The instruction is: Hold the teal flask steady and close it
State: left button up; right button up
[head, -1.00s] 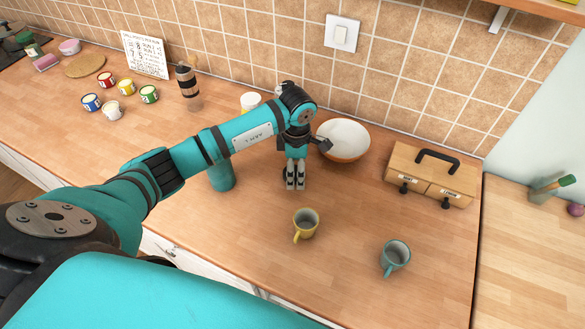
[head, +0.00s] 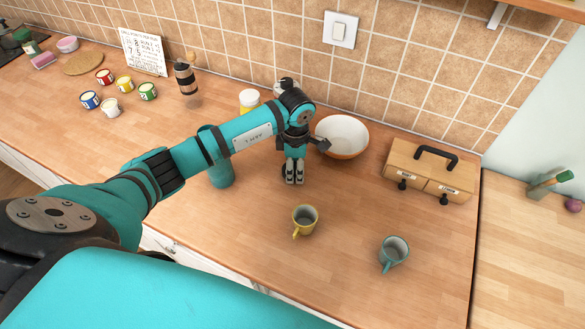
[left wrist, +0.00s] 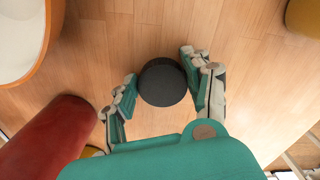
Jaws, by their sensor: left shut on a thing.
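The teal flask (head: 221,174) stands upright on the counter, partly behind my left forearm. In the head view this piece shows only as a dark edge behind the fingers. My right gripper is not in view.
A white bowl with an orange rim (head: 342,137) is just behind the gripper. A yellow mug (head: 305,219) and a teal mug (head: 394,253) stand in front. A wooden box (head: 430,171) is at right. A red cylinder (left wrist: 48,140) shows in the wrist view.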

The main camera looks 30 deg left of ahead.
aim_at(295, 169)
pick_arm(q)
jog(key=shift+r, duration=0.15)
notch_tip(295, 169, up, 9)
jog(key=b, duration=0.3)
jog(key=shift+r, duration=0.4)
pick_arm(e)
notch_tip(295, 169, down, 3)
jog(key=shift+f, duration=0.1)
pick_arm(q)
jog(key=s+d+r+m+b, duration=0.1)
jog(key=s+d+m, duration=0.1)
jog(key=s+m, duration=0.5)
jog(key=s+d+r+m+b, duration=0.1)
jog(key=s+d+m, duration=0.2)
jog(key=s+m, duration=0.4)
jog(key=shift+s+d+m, duration=0.2)
jog(key=shift+s+m, duration=0.15)
jog(key=shift+m, duration=4.25)
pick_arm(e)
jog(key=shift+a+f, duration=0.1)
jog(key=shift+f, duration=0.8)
